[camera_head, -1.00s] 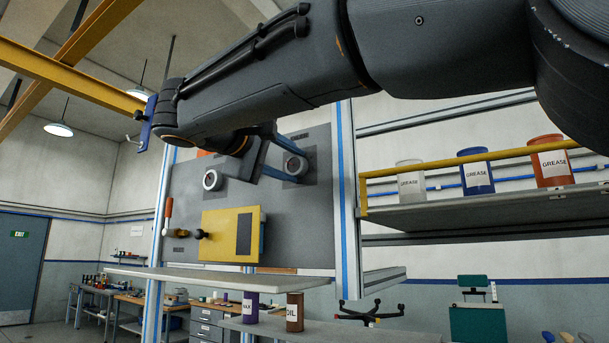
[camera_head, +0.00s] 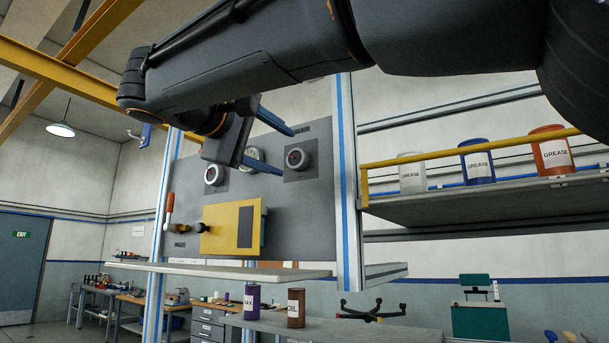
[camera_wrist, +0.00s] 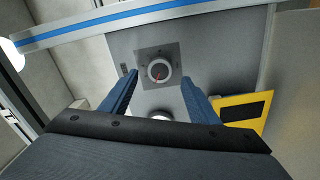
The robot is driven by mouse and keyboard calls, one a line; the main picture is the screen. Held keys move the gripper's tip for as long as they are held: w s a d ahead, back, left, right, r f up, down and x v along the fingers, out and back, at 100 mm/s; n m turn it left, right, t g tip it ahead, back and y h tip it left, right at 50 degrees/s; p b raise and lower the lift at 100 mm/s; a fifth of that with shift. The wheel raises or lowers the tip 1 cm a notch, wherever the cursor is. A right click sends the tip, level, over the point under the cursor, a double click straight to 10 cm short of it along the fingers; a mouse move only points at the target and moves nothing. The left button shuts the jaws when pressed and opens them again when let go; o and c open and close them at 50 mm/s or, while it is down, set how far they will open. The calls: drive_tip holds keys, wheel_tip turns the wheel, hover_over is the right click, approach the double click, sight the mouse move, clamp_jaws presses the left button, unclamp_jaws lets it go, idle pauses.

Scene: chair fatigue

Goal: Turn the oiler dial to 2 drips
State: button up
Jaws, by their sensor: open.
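A round dial (camera_head: 296,158) with a dark face and light rim sits on a square grey plate at the right of the grey panel. Another round dial (camera_head: 213,175) sits further left; neither can be read as the oiler dial. My gripper (camera_head: 287,153) is open, its two blue fingers pointing toward the right dial. In the wrist view my gripper (camera_wrist: 159,77) has the dial between its fingertips, apparently without contact.
A round gauge (camera_head: 252,158) lies partly behind my gripper. A yellow box (camera_head: 220,230) and a red-handled lever (camera_head: 169,208) are on the panel below. A blue-striped post (camera_head: 346,180) stands right of the dial. A shelf (camera_head: 470,202) with grease cans is further right.

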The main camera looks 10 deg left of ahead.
drive_tip(key=shift+b+v, duration=0.3)
drive_tip(key=shift+v, duration=1.25)
